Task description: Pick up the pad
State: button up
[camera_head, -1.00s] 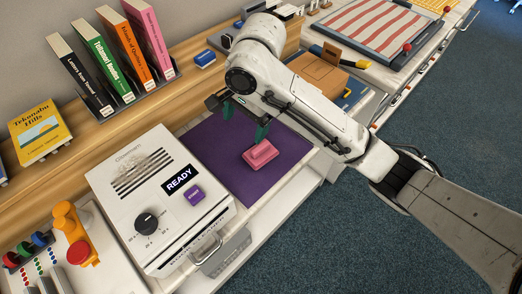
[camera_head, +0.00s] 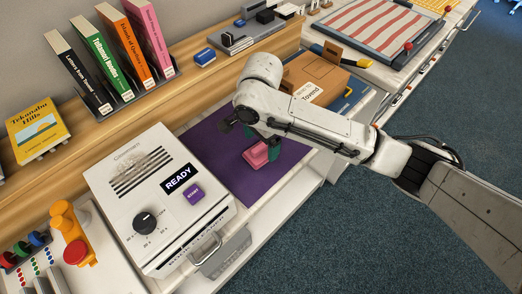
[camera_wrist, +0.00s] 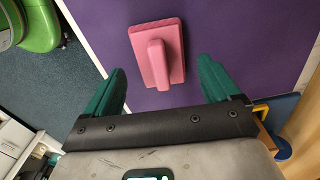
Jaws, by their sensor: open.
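The pad is a pink block with a raised grip bar along its top. In the head view the pad (camera_head: 256,155) lies on a purple mat (camera_head: 215,150), partly covered by a fingertip. In the wrist view the pad (camera_wrist: 157,54) lies ahead of the fingertips, roughly centred between them, with bare purple mat (camera_wrist: 225,30) around it. My gripper (camera_wrist: 160,85) has two green fingers spread wide, with nothing between them. In the head view my gripper (camera_head: 262,142) is low over the mat, close to the pad.
A white machine with a READY display (camera_head: 150,205) stands left of the mat. A cardboard box (camera_head: 315,75) is behind my arm. Books (camera_head: 110,60) stand on the wooden shelf. The mat's front edge meets the white counter edge, with floor beyond.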

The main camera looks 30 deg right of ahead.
jog(key=shift+f, duration=1.2)
jog(key=shift+c, duration=0.4)
jog(key=c, duration=0.9)
